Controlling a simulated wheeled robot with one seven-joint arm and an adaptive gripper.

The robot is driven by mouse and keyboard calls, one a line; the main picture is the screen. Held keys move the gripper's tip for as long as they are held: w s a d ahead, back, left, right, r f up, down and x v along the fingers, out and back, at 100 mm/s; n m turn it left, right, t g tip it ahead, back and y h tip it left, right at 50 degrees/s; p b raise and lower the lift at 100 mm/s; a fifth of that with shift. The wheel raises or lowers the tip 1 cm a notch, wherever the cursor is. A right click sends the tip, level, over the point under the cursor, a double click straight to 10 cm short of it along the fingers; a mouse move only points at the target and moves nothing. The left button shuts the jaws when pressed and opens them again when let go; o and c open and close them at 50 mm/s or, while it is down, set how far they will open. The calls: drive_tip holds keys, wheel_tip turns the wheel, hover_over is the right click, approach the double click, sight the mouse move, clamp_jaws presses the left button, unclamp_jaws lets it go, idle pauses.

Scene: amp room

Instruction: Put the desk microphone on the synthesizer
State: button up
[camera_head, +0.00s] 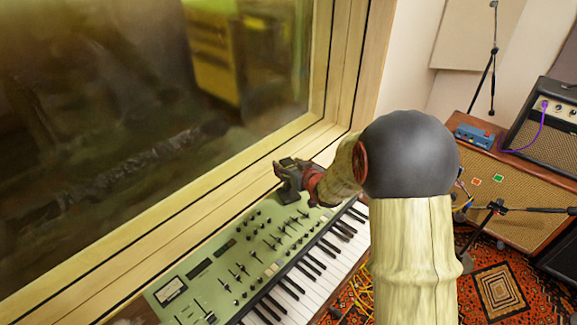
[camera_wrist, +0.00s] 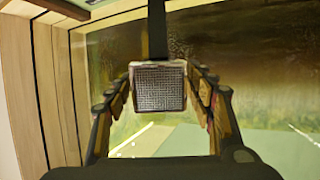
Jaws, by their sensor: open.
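The desk microphone (camera_wrist: 158,88) shows in the wrist view as a square grey mesh head with a light rim, between my gripper's two fingers. A dark bar, which looks like its stem, runs from the head to the top of that picture. My gripper (camera_wrist: 160,98) is open around the head; I cannot tell whether the fingers touch it. In the head view my gripper (camera_head: 287,174) is at the far end of the green synthesizer (camera_head: 215,275), by the window sill. Dark parts below it there may be the microphone's base; I cannot tell exactly what they rest on.
A large window (camera_head: 150,100) with a wooden frame (camera_head: 345,60) stands right behind the synthesizer. The synthesizer's panel has sliders and knobs, with white keys (camera_head: 320,265) along its front. Amplifiers (camera_head: 510,185), a microphone stand (camera_head: 490,75) and a patterned rug (camera_head: 500,290) are at the right.

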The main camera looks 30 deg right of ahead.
drive_tip(key=shift+r, duration=0.1)
drive_tip(key=shift+s+r, duration=0.15)
drive_tip(key=shift+r, duration=0.05)
drive_tip(key=s+a+r+g+h+p, duration=0.2)
drive_tip(key=s+a+r+p, duration=0.15)
drive_tip(key=s+r, duration=0.9)
drive_tip(key=s+a+r+g+y, duration=0.1)
drive_tip(key=s+a+g, duration=0.1)
drive_tip(key=s+a, duration=0.3)
drive_tip(key=s+a+r+g+y, duration=0.1)
drive_tip(key=s+a, duration=0.4)
drive_tip(key=s, duration=0.6)
drive_tip(key=s+a+r+g, duration=0.2)
drive_tip(key=s+a, duration=0.2)
drive_tip(key=s, duration=0.4)
drive_tip(key=shift+s+a+n+g+y+p, duration=0.3)
drive_tip(key=shift+s+a+g+y, duration=0.05)
drive_tip(key=shift+a+g+y, duration=0.05)
drive_tip(key=shift+c, duration=1.2)
